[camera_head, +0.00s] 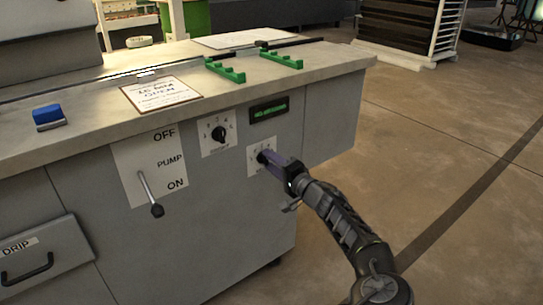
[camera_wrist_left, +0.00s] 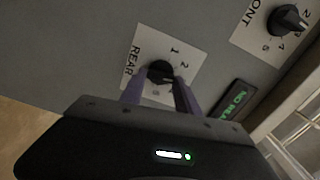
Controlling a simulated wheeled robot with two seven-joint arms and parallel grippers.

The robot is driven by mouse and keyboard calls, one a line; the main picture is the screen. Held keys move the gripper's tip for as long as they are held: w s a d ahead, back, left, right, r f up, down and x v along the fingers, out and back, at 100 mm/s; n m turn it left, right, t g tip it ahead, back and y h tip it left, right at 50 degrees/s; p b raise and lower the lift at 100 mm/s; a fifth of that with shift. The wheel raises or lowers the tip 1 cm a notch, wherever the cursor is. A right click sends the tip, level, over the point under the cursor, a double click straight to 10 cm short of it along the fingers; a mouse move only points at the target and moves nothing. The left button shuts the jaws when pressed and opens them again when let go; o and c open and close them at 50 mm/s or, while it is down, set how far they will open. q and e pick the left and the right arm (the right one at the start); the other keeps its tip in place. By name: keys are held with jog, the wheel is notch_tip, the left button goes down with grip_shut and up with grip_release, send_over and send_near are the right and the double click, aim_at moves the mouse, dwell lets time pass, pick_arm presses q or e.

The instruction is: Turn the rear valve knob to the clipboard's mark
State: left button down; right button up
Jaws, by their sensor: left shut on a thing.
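The rear valve knob is black and round on a white dial plate marked REAR; the knob (camera_head: 263,156) shows at the cabinet front, and also in the left wrist view (camera_wrist_left: 160,71). My left gripper (camera_head: 270,159) reaches it from the right, with its purple fingers either side of the knob, shut on it. The fingers partly cover the dial, and where the knob points is hard to tell. The clipboard (camera_head: 161,93) with a printed sheet lies on the counter; its writing is too small to read surely. My right gripper is not in view.
The front knob (camera_head: 218,134) on its own plate is up and left of the rear one. A green-lit display (camera_head: 269,111) is above. The pump lever (camera_head: 151,196) points down towards ON. Green brackets (camera_head: 283,60) and a blue block (camera_head: 48,115) are on the counter. Floor at right is clear.

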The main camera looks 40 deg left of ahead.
pick_arm(q)
jog(key=shift+f+m+p, duration=0.2)
jog(key=shift+m+p, duration=3.7)
jog(key=shift+m, duration=1)
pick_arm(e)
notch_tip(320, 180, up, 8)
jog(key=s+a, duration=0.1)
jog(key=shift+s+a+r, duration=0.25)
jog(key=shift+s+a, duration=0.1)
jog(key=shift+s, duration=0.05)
pick_arm(q)
jog(key=c, duration=0.9)
grip_release()
jog(key=p+v, duration=0.1)
jog(key=v, duration=0.6)
jog(key=shift+s+d, duration=0.15)
jog(key=shift+d, duration=0.25)
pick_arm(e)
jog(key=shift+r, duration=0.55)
